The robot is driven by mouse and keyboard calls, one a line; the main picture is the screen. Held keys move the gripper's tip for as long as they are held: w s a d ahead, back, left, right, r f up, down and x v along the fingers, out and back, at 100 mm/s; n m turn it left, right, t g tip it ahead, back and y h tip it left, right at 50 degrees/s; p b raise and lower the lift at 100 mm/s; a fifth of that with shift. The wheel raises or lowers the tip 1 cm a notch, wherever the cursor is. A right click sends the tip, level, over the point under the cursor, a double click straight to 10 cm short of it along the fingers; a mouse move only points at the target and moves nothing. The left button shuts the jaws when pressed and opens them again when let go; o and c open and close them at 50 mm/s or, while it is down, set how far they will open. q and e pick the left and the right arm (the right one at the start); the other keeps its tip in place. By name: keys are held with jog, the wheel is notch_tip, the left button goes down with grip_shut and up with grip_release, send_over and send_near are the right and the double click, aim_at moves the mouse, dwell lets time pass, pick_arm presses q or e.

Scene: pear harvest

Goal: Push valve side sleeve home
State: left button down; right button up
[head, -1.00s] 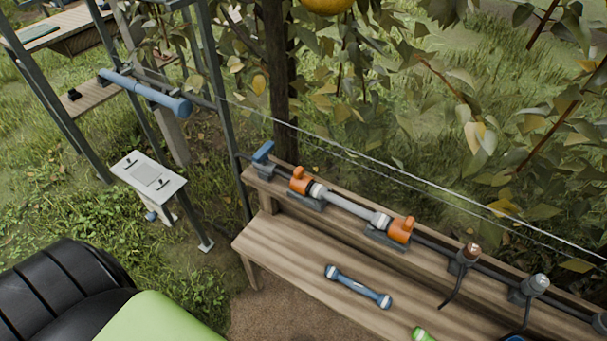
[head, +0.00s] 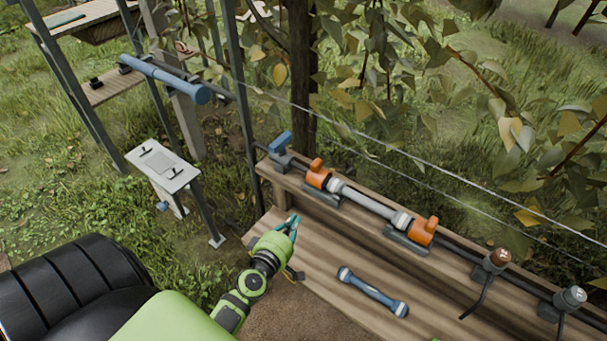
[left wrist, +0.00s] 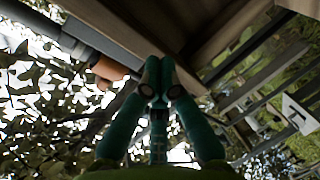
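A pale grey pipe (head: 368,202) lies along the raised back ledge of the wooden bench in the head view. A whitish sleeve (head: 336,186) sits at its left end, beside the left orange clamp (head: 318,175), on the side of the blue-handled valve (head: 281,147). Another whitish sleeve (head: 401,221) sits at its right end, by the right orange clamp (head: 424,231). Whether either sleeve is fully seated is too small to tell. My left gripper (head: 293,221) is over the bench's left end, below and left of the pipe, apart from it. Its teal fingers (left wrist: 160,64) are together and empty. My right gripper is out of view.
A blue tool with pale collars (head: 372,292) lies on the bench seat (head: 325,262). Two capped fittings (head: 493,262) stand farther right on the ledge. A wire runs behind the ledge, near leaves. A metal post (head: 243,130) stands left of the bench.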

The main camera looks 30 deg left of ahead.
aim_at(322, 165)
pick_arm(q)
jog(key=a+r+n+t+y, duration=0.25)
jog(key=a+r+n, duration=0.25)
jog(key=r, duration=0.6)
jog(key=x, duration=1)
jog(key=shift+d+f, duration=0.25)
jog(key=shift+f, duration=0.1)
jog(key=d, duration=0.3)
jog(key=shift+w, duration=0.1)
jog(key=shift+d, duration=0.45)
jog(key=shift+d, duration=0.1)
jog(key=shift+d+f, duration=0.1)
jog(key=shift+d, duration=2.05)
